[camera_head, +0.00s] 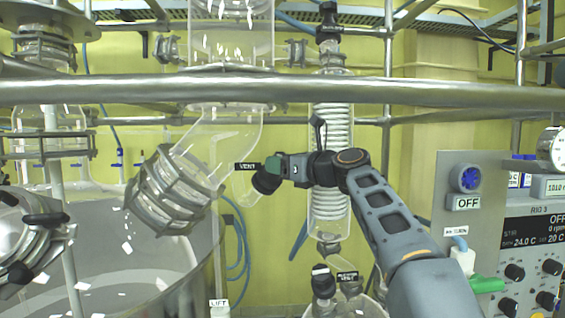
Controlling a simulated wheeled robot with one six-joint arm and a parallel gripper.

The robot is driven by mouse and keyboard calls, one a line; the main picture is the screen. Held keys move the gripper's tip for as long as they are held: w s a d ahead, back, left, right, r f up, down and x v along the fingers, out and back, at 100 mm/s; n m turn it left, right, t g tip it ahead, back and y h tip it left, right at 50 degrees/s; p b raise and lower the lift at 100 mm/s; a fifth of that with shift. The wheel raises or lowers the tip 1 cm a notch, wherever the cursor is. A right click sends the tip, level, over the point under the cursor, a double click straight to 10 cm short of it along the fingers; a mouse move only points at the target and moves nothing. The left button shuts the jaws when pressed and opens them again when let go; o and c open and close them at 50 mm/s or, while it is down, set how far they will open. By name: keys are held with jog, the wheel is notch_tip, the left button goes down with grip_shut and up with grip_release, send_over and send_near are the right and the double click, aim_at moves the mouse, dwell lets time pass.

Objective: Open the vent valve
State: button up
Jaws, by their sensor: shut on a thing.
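The vent valve (264,182) is a dark-capped fitting on a short glass side arm, under a black VENT label (247,167). It sits right of the angled, clamped glass joint. My gripper (277,168) reaches in from the right and is shut on the vent valve at its dark cap. The fingers hide part of the cap, so I cannot tell how far it is turned.
A thick metal rail (450,95) crosses the view above my arm. A coiled glass condenser (331,125) stands behind my wrist. A control panel (470,230) is at the right. A large glass vessel (120,275) fills the lower left.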

jog(key=n+g+y+p, duration=0.1)
jog(key=n, duration=0.1)
jog(key=n+g+y+p, duration=0.1)
jog(key=n+g, duration=0.1)
jog(key=n, duration=0.1)
jog(key=shift+w+d+r, duration=0.1)
jog(key=shift+r, duration=0.1)
jog(key=shift+f+n+g+y+p, duration=0.1)
jog(key=shift+n+g+y+p, duration=0.15)
jog(key=shift+n+g, duration=0.9)
jog(key=shift+f+n+g+y+p, duration=0.15)
jog(key=shift+n+g+p, duration=0.15)
jog(key=shift+n+g, duration=0.85)
jog(key=shift+n, duration=0.5)
jog(key=o, duration=0.9)
jog(key=shift+r, duration=0.1)
jog(key=shift+v, duration=3.75)
